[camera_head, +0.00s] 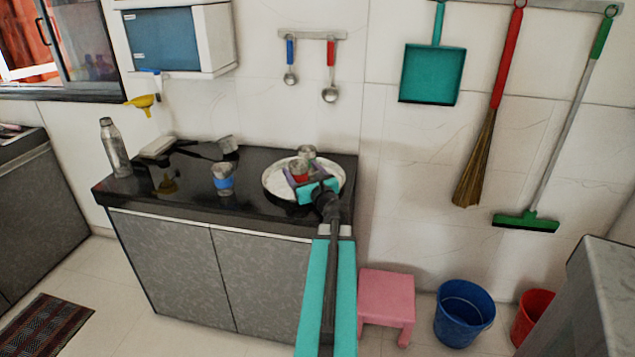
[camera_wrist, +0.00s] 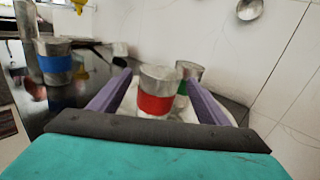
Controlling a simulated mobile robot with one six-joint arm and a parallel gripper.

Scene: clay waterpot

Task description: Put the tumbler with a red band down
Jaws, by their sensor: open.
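The tumbler with a red band (camera_wrist: 155,103) is a metal cup standing upright between the two purple fingers of my gripper (camera_wrist: 160,95) in the wrist view. The fingers are open, with a gap on each side of it. In the head view the red-banded tumbler (camera_head: 298,172) stands on a round pale tray (camera_head: 274,185) at the right part of the black counter. My gripper (camera_head: 305,179) reaches over the tray's front. Its base under the tumbler is hidden in the wrist view.
A green-banded tumbler (camera_wrist: 189,76) stands just behind, also on the tray. A blue-banded tumbler (camera_head: 222,181) stands left on the black counter (camera_head: 250,165). A metal bottle (camera_head: 114,148) is at the far left. Counter between the blue-banded tumbler and tray is clear.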

